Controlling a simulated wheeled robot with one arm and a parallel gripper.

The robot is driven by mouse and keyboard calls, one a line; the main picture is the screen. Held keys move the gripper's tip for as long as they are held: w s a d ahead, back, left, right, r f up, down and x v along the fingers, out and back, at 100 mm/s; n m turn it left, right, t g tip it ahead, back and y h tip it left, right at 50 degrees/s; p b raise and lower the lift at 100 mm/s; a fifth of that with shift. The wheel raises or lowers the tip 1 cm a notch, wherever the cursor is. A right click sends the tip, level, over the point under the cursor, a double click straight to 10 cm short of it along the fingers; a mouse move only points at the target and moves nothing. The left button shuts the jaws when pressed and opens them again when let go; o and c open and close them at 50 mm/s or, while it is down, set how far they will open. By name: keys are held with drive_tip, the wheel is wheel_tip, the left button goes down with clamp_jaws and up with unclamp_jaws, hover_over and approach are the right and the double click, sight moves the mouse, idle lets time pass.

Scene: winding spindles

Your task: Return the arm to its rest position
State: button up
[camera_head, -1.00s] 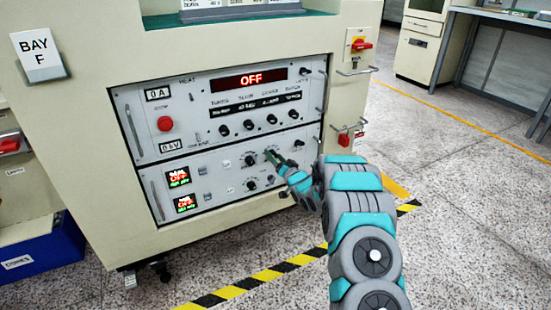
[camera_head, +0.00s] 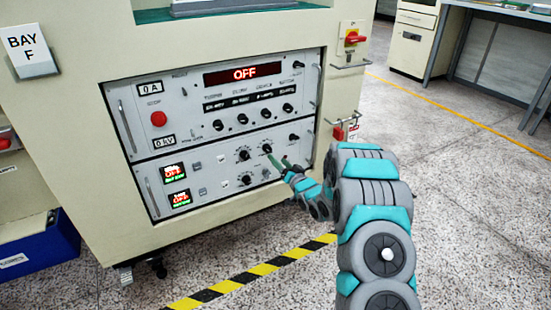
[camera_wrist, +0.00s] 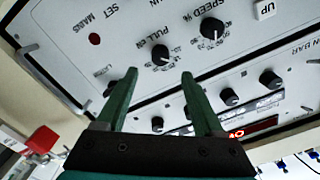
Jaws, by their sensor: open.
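My gripper (camera_head: 277,162) is open and empty in front of the lower right part of the control panel. In the wrist view its two green fingers (camera_wrist: 160,100) stand apart with nothing between them. Their tips lie over the panel face near the PULL knob (camera_wrist: 160,54) and the SPEED knob (camera_wrist: 212,28); I cannot tell how close they are. My grey and teal arm (camera_head: 372,205) reaches in from the lower right of the head view.
The cream cabinet (camera_head: 80,150) holds the panel, whose main display (camera_head: 244,73) reads OFF. A red stop button (camera_head: 158,118) and a red switch (camera_head: 355,37) stick out. A blue bin (camera_head: 40,248) stands at left. Striped tape (camera_head: 250,275) crosses the floor; the right floor is clear.

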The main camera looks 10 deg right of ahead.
drive_tip(key=shift+s, duration=0.15)
drive_tip(key=s+d+r+n+g+h+p, duration=0.1)
drive_tip(key=s+d+r+g+h, duration=0.3)
drive_tip(key=s, duration=0.6)
drive_tip(key=s+r+g+h+p, duration=0.1)
drive_tip(key=s+r+g+h, duration=0.2)
drive_tip(key=s+r+g, duration=0.5)
drive_tip(key=s+a+r+g, duration=0.1)
drive_tip(key=s+a+g, duration=0.1)
drive_tip(key=s, duration=1.2)
drive_tip(key=s+a+r+n+g+y+p, duration=0.1)
drive_tip(key=s+a+g, duration=0.1)
drive_tip(key=s, duration=1.3)
drive_tip(key=s+a+r+n+g, duration=0.1)
drive_tip(key=s+a+r+g, duration=0.1)
drive_tip(key=s, duration=1.2)
drive_tip(key=shift+s+a+g, duration=0.15)
drive_tip(key=shift+a+g, duration=0.05)
drive_tip(key=shift+g, duration=0.3)
